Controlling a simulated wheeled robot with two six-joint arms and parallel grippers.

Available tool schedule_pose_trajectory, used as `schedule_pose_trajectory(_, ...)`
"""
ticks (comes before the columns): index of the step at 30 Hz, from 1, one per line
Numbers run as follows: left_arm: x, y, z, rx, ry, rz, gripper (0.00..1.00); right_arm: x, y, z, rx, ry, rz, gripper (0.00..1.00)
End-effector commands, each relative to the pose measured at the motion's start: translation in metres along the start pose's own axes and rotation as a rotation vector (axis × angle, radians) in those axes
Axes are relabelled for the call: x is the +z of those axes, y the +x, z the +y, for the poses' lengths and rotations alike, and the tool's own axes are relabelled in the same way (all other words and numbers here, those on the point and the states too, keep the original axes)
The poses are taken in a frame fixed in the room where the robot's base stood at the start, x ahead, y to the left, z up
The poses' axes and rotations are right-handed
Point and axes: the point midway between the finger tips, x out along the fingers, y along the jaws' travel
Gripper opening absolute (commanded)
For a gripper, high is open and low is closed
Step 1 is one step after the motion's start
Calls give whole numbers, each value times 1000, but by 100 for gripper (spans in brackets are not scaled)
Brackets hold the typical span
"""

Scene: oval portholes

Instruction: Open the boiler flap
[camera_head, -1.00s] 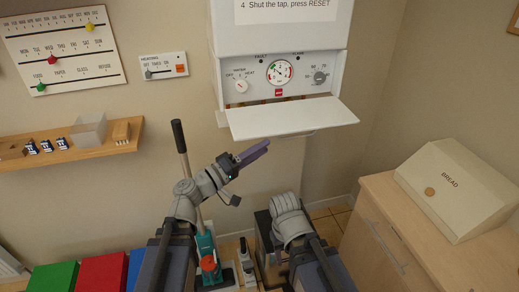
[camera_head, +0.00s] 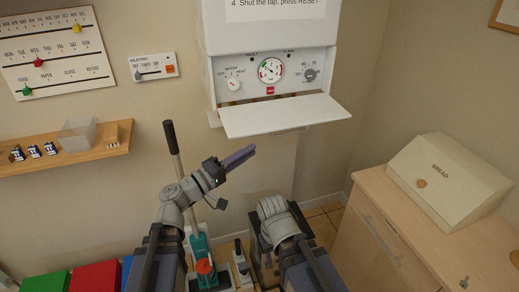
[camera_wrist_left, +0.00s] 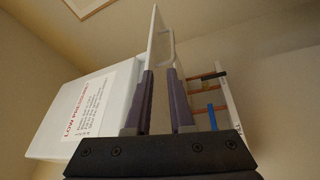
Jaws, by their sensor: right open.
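The boiler (camera_head: 270,30) is a white box on the wall. Its white flap (camera_head: 285,115) stands open, swung down and sticking out nearly level below the control panel (camera_head: 275,75). My left gripper (camera_head: 254,149) is below the flap's front edge, apart from it in the head view. In the left wrist view its purple fingers (camera_wrist_left: 161,73) are parted with nothing seen between the tips, and the flap (camera_wrist_left: 156,40) shows edge-on beyond them. My right gripper (camera_head: 266,258) is low in the middle, mostly hidden by its own wrist.
A shelf (camera_head: 65,158) with small packs and a clear bin is on the left wall. A teal lever device (camera_head: 203,255) with a long handle stands behind my left arm. A bread box (camera_head: 450,180) sits on the cabinet at right. Pipes (camera_wrist_left: 205,95) show under the boiler.

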Motion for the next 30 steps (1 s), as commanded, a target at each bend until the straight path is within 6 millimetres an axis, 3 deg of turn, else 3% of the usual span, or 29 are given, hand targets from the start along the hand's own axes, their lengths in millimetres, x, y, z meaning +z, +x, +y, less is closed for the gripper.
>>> schedule_pose_trajectory(1, -4, 4, -14, 8, -76, -15, 14, -1, 12, -1, 0, 0, 0, 52)
schedule_pose_trajectory(5, -10, 14, -36, 28, -366, -81, 0, -2, 33, -3, 0, 0, 0, 52)
schedule_pose_trajectory(12, -21, 28, -76, 6, -981, -238, 0, -4, 70, -7, 0, -1, 0, 52)
schedule_pose_trajectory(18, -28, 33, -100, -67, -1409, -352, 0, -6, 94, -9, 0, -1, 0, 52)
schedule_pose_trajectory(24, -31, 35, -110, -132, -1641, -411, 0, -6, 104, -10, 0, -1, 0, 52)
schedule_pose_trajectory(30, -31, 35, -110, -149, -1696, -424, 0, -6, 105, -10, 0, -1, 0, 52)
